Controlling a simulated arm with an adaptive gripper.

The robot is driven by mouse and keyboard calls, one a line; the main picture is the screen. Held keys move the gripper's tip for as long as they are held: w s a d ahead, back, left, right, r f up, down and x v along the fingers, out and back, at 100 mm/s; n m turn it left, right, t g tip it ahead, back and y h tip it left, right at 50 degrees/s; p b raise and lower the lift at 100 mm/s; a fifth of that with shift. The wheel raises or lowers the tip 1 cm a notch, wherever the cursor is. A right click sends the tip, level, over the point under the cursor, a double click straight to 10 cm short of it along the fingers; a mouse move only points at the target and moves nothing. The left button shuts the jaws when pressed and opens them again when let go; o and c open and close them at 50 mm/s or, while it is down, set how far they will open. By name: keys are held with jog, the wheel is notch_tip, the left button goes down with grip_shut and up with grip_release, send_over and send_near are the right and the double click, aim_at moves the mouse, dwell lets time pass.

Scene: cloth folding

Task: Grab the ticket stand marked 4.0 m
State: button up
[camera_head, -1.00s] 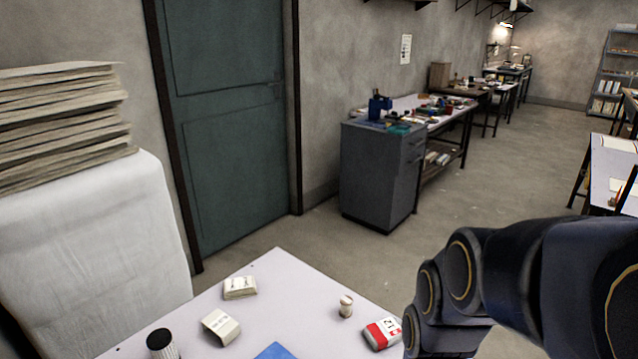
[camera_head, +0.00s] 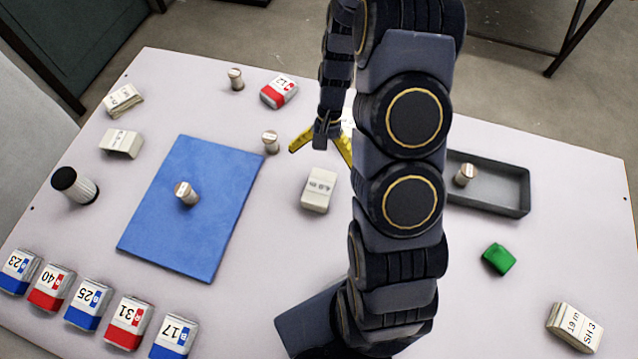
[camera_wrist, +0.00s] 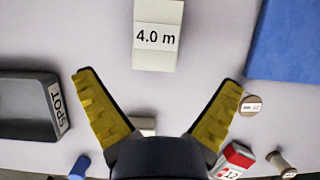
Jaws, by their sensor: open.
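The ticket stand marked 4.0 m is a small off-white block with a label. It lies on the table right of the blue mat in the head view (camera_head: 318,191), and at the top centre of the wrist view (camera_wrist: 158,38), where its label reads clearly. My gripper has yellow fingers, spread open and empty, in the head view (camera_head: 321,152) and the wrist view (camera_wrist: 158,80). The stand shows beyond the fingertips in the wrist view, apart from them. My arm covers part of the table beside the stand.
A blue mat (camera_head: 165,235) bears a small cylinder (camera_head: 187,193). Another cylinder (camera_head: 270,141) stands near my gripper. A grey tray (camera_head: 500,208) is at right, with a green block (camera_head: 498,259) in front. Several numbered packs line the front left. Other pale stands (camera_head: 122,143) lie around.

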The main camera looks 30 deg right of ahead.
aim_at(321, 181)
jog(key=x, duration=0.6)
jog(key=shift+s+d+f, duration=0.1)
jog(key=shift+s+f, duration=0.2)
jog(key=shift+f, duration=0.05)
jog(key=c, duration=1.2)
